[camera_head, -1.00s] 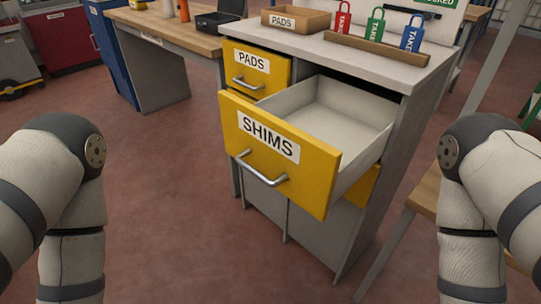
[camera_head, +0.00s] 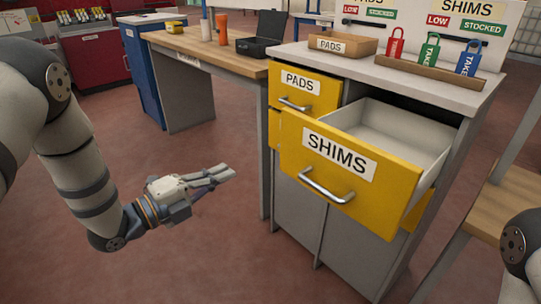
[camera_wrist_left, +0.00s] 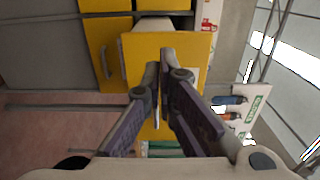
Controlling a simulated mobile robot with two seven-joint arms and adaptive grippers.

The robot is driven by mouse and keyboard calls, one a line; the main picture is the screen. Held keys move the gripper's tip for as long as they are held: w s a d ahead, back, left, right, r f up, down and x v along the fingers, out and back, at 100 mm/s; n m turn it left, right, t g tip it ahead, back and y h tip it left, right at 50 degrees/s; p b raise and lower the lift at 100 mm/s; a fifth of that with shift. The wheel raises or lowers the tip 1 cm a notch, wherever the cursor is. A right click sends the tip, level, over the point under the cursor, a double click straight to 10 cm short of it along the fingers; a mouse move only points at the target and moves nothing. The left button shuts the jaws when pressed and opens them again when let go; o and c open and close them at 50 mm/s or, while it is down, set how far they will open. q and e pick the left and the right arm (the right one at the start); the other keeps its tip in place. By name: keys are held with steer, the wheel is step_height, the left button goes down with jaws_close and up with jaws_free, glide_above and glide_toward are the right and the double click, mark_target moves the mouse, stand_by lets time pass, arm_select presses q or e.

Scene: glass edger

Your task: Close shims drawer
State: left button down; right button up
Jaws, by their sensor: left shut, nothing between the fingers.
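The yellow SHIMS drawer (camera_head: 350,175) is pulled well out of the grey cabinet (camera_head: 300,222). Its white inside (camera_head: 400,132) looks empty where I can see it. A silver bar handle (camera_head: 326,187) is on its front. My left gripper (camera_head: 232,172) is shut and empty, to the left of the drawer front and apart from it. In the left wrist view the shut fingers (camera_wrist_left: 162,70) overlap a yellow drawer front (camera_wrist_left: 188,46). My right gripper is out of view; only part of my right arm shows at the right edge.
The yellow PADS drawer (camera_head: 303,90) beside it looks shut. On the cabinet top stand a PADS tray (camera_head: 343,44) and red, green and blue tags (camera_head: 430,50). A wooden desk (camera_head: 200,45) stands to the left, and a wooden surface (camera_head: 500,212) to the right. The floor in front is clear.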

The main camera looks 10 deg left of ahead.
mark_target(281, 147)
arm_select(q)
steer(key=b+x, duration=0.1)
steer(key=x, duration=1.2)
steer(key=shift+f, duration=0.15)
steer(key=shift+w+d, duration=0.4)
steer(key=shift+w, duration=0.05)
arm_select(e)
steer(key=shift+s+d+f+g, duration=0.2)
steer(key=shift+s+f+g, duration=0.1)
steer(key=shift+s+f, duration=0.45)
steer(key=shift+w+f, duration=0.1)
